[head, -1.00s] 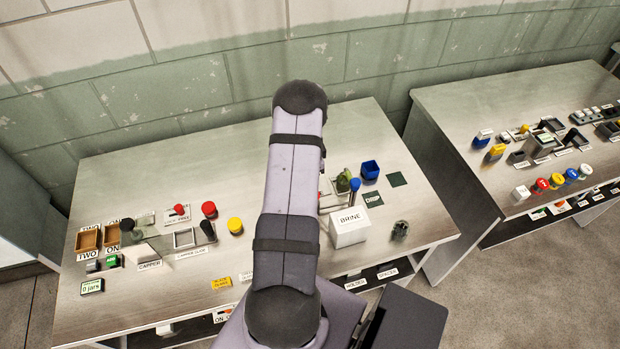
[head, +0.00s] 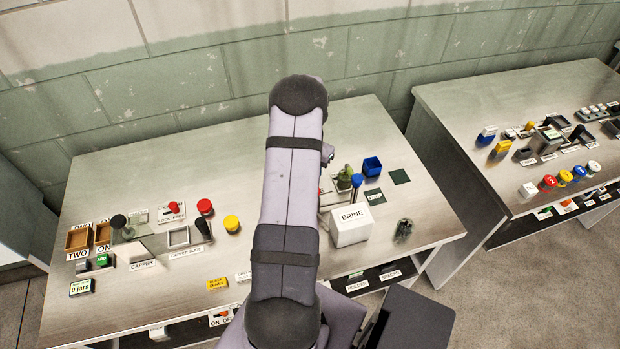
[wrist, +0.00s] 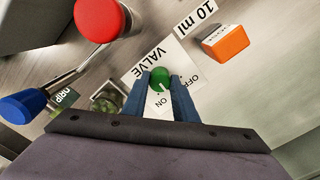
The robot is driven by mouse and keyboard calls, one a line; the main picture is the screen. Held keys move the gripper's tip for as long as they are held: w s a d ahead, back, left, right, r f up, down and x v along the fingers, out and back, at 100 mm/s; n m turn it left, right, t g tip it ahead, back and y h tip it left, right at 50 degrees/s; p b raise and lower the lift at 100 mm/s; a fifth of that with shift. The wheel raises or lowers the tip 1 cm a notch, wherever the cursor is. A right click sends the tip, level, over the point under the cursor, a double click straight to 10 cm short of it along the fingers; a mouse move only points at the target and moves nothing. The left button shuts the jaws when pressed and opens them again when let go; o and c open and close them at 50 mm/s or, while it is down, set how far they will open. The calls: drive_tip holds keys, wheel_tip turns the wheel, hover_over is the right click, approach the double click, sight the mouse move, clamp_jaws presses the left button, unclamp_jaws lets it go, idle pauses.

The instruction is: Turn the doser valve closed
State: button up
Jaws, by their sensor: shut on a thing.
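In the wrist view the doser valve is a small green knob (wrist: 160,75) on a white plate marked VALVE (wrist: 146,66), with ON and OFF printed on it. A pale mark shows on the knob's near side, toward the ON lettering. My gripper (wrist: 161,84) is shut on the knob, with one blue finger at each side. In the head view my own arm hides the knob and the gripper.
Close by in the wrist view are a large red cap (wrist: 103,18), a blue-ended lever (wrist: 22,106), an orange block (wrist: 225,42) and a green jar (wrist: 107,101). In the head view the BRINE box (head: 350,225) and a blue cup (head: 372,166) stand right of my arm.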

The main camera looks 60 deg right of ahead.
drive_tip(key=n+b, duration=0.1)
drive_tip(key=n, duration=0.4)
drive_tip(key=shift+n+b, duration=0.3)
drive_tip(key=shift+b, duration=0.1)
drive_tip(key=shift+n+b, duration=0.45)
drive_tip(key=shift+n, duration=1.65)
drive_tip(key=o, duration=1)
drive_tip(key=shift+o, duration=0.2)
drive_tip(key=shift+r, duration=0.1)
drive_tip(key=shift+r+b, duration=1.1)
drive_tip(key=shift+r, duration=2.5)
